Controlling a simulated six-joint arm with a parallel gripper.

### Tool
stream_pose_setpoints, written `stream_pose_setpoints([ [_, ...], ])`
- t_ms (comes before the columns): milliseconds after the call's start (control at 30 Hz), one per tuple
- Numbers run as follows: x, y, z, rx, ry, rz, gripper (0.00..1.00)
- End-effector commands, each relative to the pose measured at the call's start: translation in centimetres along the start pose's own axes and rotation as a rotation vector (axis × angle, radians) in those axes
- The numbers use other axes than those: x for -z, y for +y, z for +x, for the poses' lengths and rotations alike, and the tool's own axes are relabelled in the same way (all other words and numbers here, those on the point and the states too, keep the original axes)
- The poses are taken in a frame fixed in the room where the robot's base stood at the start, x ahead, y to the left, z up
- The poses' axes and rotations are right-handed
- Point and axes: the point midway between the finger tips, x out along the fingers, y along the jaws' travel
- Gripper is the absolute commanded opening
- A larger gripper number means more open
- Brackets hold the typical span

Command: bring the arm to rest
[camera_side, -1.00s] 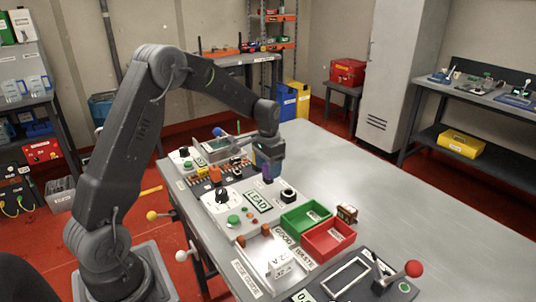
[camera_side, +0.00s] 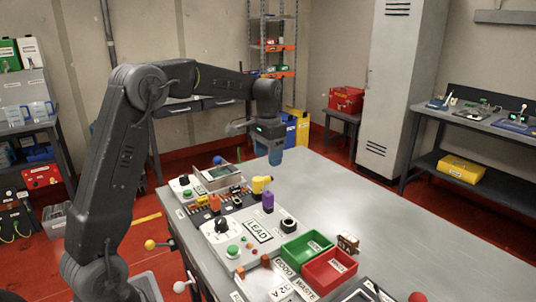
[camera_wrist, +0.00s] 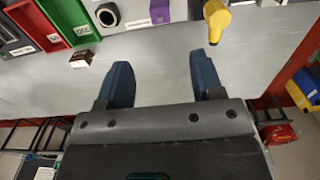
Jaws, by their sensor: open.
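My gripper (camera_side: 274,157) is raised over the workbench (camera_side: 345,197), with its fingers pointing down. In the wrist view its two blue fingers (camera_wrist: 158,80) are apart with nothing between them. A purple piece (camera_side: 268,202) stands on the bench equipment below the gripper, and it also shows at the top of the wrist view (camera_wrist: 160,10). Neither piece touches the gripper.
A green bin (camera_side: 305,250) and a red bin (camera_side: 331,267) stand on the bench, with a small brown block (camera_side: 347,243) behind them. A LEAD panel (camera_side: 257,232) with a dial is to their left. The right half of the bench is bare.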

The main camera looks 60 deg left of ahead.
Motion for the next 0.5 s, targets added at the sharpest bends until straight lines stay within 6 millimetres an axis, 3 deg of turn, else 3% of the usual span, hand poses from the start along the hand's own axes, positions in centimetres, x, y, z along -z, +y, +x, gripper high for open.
stream_pose_setpoints([
  [167,-0.4,0.7,-0.6,0.005,0.013,0.002,0.61],
  [267,-1.7,2.5,-2.0,0.016,0.045,0.004,0.61],
  [500,-8.5,9.5,-5.7,0.046,0.185,0.008,0.61],
])
